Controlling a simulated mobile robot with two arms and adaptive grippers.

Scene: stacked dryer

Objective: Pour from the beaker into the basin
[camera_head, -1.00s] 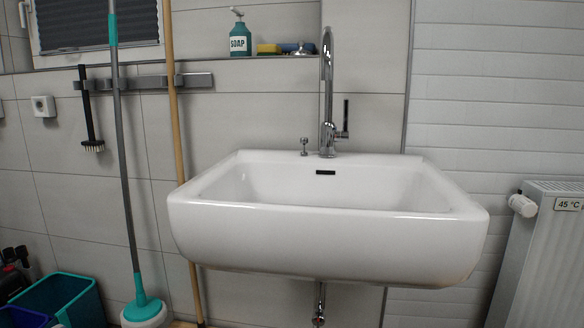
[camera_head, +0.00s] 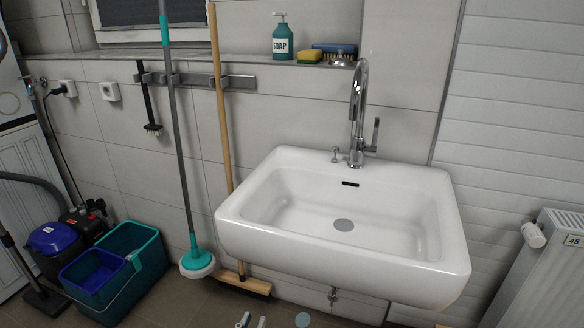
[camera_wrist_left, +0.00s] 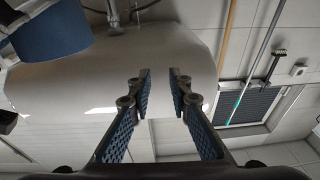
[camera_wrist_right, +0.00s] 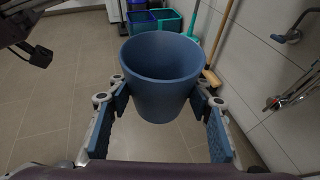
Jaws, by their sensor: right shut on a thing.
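The white basin (camera_head: 225,232) is on the wall in the head view; its inside is bare, with a grey drain disc. Its underside shows in the left wrist view (camera_wrist_left: 60,85). The blue beaker (camera_wrist_right: 160,82) is between the fingers of my right gripper (camera_wrist_right: 160,97), which is shut on it. The beaker also shows at the upper left of the left wrist view (camera_wrist_left: 55,35); what it holds I cannot tell. My left gripper (camera_wrist_left: 161,75) is open and empty below the basin. Its fingertips show at the bottom edge of the head view (camera_head: 252,321).
The chrome faucet (camera_head: 357,115) rises behind the basin. A mop (camera_head: 180,150), a broom (camera_head: 222,110) and a teal bucket (camera_head: 140,250) are at left. A radiator (camera_head: 545,270) is at right.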

